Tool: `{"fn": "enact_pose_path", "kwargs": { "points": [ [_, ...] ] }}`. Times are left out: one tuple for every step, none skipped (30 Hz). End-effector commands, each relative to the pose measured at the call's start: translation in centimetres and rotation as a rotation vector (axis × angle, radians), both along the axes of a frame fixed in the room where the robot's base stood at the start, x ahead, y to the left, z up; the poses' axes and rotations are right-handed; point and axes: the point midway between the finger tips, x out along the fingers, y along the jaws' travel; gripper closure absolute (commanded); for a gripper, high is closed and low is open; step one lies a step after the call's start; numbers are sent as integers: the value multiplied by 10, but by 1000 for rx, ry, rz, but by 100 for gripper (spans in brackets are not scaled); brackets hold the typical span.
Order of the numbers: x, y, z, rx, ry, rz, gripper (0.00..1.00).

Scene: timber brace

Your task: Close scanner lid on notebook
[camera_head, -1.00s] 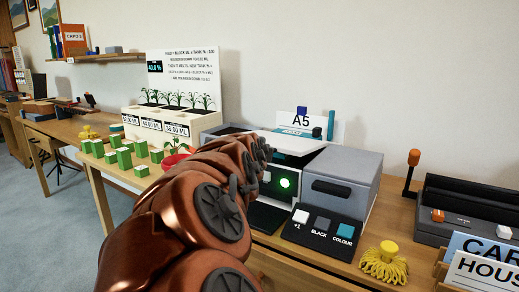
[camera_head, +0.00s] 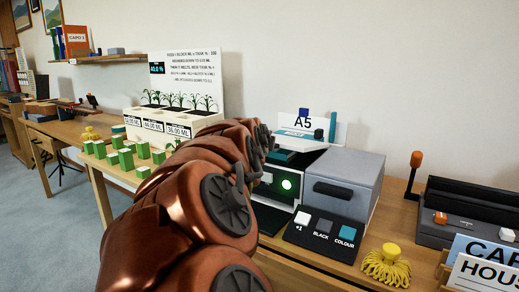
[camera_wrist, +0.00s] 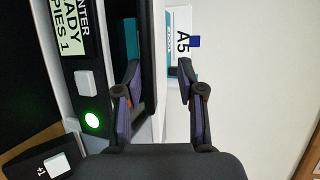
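The scanner is a grey and white machine (camera_head: 343,180) with a lit green button (camera_head: 287,184) on its front. Its pale lid area (camera_head: 305,143) is partly hidden behind my arm in the head view, so its exact angle is unclear. A teal item, possibly the notebook, shows in the wrist view (camera_wrist: 131,40) beside a dark slab with a pale edge (camera_wrist: 158,70). My gripper (camera_wrist: 160,65) is open, its fingers apart on either side of that pale edge; contact cannot be told. In the head view its fingers are hidden by my arm.
Button panel (camera_head: 323,236) with +1, BLACK and COLOUR keys stands in front. An A5 sign (camera_head: 303,122) rises behind the scanner. A yellow tasselled item (camera_head: 387,264), a dark tray (camera_head: 470,212) and plant boxes (camera_head: 165,124) surround it.

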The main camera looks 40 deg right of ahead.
Motion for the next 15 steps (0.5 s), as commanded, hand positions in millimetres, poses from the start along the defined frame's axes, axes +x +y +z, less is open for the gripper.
{"fn": "enact_pose_path", "kwargs": {
  "points": [
    [0,0,9,-1,-3,-1,62],
    [0,0,14,-2,-5,0,62],
    [1,0,21,-4,-6,1,62],
    [1,0,25,-5,-5,1,62],
    [0,0,29,-3,-4,0,62],
    [0,0,33,-1,-3,-1,62],
    [0,0,37,0,-3,-1,62],
    [0,0,41,-1,-4,0,62],
    [0,1,47,-2,-5,1,62],
    [1,1,50,-2,-6,2,62],
    [1,1,53,-1,-5,2,62],
    [1,0,55,-1,-4,0,62],
    [0,0,57,0,-2,1,62],
    [0,0,59,1,-1,0,62],
    [0,0,61,2,0,1,62]
  ]
}}
